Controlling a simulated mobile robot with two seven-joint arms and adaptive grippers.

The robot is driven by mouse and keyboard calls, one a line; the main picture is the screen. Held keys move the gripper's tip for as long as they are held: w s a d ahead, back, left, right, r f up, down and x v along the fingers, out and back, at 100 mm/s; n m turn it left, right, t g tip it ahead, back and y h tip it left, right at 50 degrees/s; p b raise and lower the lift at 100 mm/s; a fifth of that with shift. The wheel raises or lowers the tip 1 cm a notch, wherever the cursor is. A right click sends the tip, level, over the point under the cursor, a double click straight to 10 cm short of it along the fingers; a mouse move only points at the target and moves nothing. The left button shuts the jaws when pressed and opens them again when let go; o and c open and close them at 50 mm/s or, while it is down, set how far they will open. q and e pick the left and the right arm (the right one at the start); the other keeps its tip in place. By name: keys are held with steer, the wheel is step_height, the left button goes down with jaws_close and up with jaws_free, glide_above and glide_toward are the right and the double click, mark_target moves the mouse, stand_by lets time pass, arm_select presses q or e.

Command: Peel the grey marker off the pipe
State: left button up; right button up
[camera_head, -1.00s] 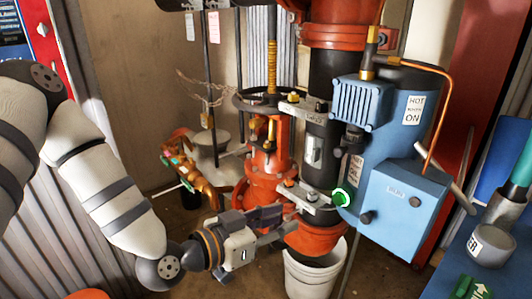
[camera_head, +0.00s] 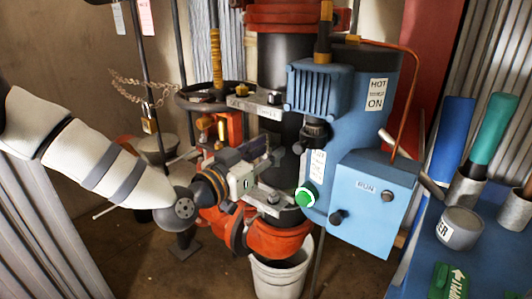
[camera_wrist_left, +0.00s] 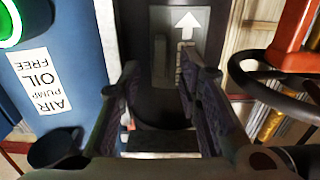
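The grey marker (camera_wrist_left: 178,48) is a flat plate with a white arrow and small lettering. It lies against the black pipe (camera_wrist_left: 140,50), straight ahead in the left wrist view. In the head view it is largely hidden behind my left gripper (camera_head: 264,158), which is at the black pipe (camera_head: 286,75) between the upper and lower metal clamps. In the left wrist view my left gripper (camera_wrist_left: 163,72) has its two dark fingers apart, with the marker seen beyond and between them. I cannot tell whether a finger touches it. My right gripper is not in view.
A blue pump unit (camera_head: 372,205) with a green-lit button (camera_head: 306,196) stands close right of the pipe. A black handwheel (camera_head: 207,98) is behind left. A white bucket (camera_head: 279,276) is below. A blue table (camera_head: 500,272) holds a grey can (camera_head: 461,227) and a green arrow plate (camera_head: 448,282).

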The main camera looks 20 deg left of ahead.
arm_select(q)
steer(key=shift+w, duration=0.1)
steer(key=shift+c, duration=0.3)
jaws_close()
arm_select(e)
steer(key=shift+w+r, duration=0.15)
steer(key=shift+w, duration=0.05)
arm_select(q)
steer(key=shift+s, duration=0.3)
steer(key=shift+s+a+r+p, duration=0.1)
steer(key=shift+s+a+p, duration=0.2)
steer(key=shift+s+p, duration=0.2)
steer(key=p+v, duration=0.2)
steer(key=v, duration=0.5)
steer(key=shift+s, duration=0.15)
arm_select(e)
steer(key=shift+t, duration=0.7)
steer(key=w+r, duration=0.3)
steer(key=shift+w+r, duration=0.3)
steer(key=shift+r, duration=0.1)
